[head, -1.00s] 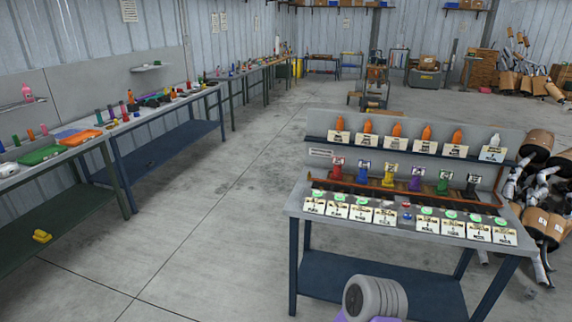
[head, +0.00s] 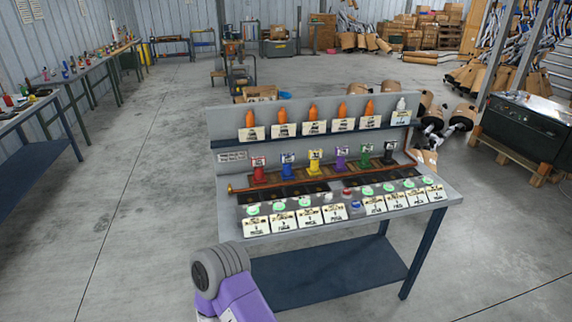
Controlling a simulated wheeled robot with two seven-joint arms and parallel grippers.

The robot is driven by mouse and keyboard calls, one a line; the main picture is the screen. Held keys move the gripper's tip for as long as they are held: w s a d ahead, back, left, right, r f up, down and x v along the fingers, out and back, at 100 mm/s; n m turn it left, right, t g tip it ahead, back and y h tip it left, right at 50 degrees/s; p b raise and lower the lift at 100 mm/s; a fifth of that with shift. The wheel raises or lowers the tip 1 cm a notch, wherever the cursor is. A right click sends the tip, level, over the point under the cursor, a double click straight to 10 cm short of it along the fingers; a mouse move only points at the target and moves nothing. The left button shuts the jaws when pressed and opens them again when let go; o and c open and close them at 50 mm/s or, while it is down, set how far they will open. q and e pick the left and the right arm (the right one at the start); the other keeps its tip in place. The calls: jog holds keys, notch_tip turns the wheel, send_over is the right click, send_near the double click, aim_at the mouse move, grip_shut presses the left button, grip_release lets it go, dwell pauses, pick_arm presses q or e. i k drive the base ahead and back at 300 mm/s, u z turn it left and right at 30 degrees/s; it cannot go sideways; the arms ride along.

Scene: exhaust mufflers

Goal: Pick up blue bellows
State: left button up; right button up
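A row of small coloured upright pieces stands in a rack on the workbench straight ahead. The blue bellows (head: 288,168) is the blue one, second from the left, between a red piece (head: 259,170) and a yellow piece (head: 315,162). A white label card shows at its top. It is small in the picture, so its fine shape cannot be told. Neither of my grippers shows. A purple and grey arm part of mine is at the bottom, in front of the bench's left front corner, well apart from the blue bellows.
The grey workbench (head: 228,205) has a raised shelf with orange bottles (head: 249,119) and a white one. A brown pipe runs along the bench before the coloured pieces. Labelled cards and green discs line its front. A black machine (head: 522,125) stands right. The floor on the left is clear.

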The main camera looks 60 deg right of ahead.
aim_at(287, 158)
jog(key=z, duration=0.75)
jog(key=i, duration=0.9)
jog(key=z, duration=0.9)
